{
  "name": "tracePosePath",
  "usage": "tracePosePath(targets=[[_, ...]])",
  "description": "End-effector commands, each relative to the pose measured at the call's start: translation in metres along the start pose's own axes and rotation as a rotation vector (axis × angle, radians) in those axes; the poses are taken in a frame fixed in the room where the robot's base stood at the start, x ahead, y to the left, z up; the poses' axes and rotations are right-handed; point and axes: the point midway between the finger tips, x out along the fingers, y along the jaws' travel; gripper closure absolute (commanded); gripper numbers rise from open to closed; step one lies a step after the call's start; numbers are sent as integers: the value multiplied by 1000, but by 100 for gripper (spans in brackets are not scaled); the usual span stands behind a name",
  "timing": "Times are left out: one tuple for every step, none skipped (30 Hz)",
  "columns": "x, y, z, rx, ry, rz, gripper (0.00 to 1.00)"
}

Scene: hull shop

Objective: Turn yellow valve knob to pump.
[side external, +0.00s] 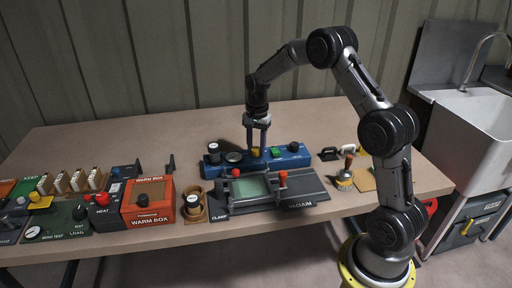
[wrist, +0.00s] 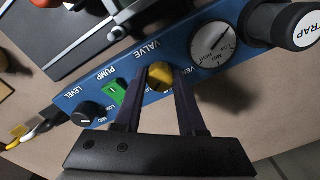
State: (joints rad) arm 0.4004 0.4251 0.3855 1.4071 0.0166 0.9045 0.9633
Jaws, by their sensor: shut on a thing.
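The yellow valve knob (wrist: 161,75) sits on a blue panel (wrist: 198,72) below the label VALVE, between the labels PUMP and one partly hidden that starts with VE. In the wrist view my gripper (wrist: 160,76) has its two fingers on either side of the knob, shut on it. In the side view my gripper (side external: 256,152) reaches straight down to the blue panel (side external: 291,158), with a bit of the yellow knob (side external: 255,153) showing between the fingers. Which way the knob points is hard to tell.
On the panel, a green switch (wrist: 117,92) and black level knob (wrist: 88,112) are left of the knob; a round gauge (wrist: 212,45) and black trap (wrist: 284,24) are right. A vacuum fixture (side external: 262,188) with red-knobbed clamps lies in front. An orange warm box (side external: 147,199) stands left.

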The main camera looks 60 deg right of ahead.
Motion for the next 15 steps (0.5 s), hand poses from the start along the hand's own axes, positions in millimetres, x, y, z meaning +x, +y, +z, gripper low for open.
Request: tracePosePath(targets=[[-2,0,0,3,0,-2,100],[-2,0,0,4,0,-2,100],[-2,-1,0,4,0,-3,100],[-2,-1,0,4,0,-3,100],[-2,-1,0,4,0,-3,100],[-2,-1,0,4,0,-3,100],[-2,-1,0,4,0,-3,100],[-2,-1,0,4,0,-3,100],[-2,-1,0,4,0,-3,100],[-2,-1,0,4,0,-3,59],[-2,-1,0,4,0,-3,53],[-2,-1,0,3,0,-3,46],[-2,-1,0,3,0,-3,41],[-2,0,0,3,0,-2,36],[-1,0,0,3,0,-2,31]])
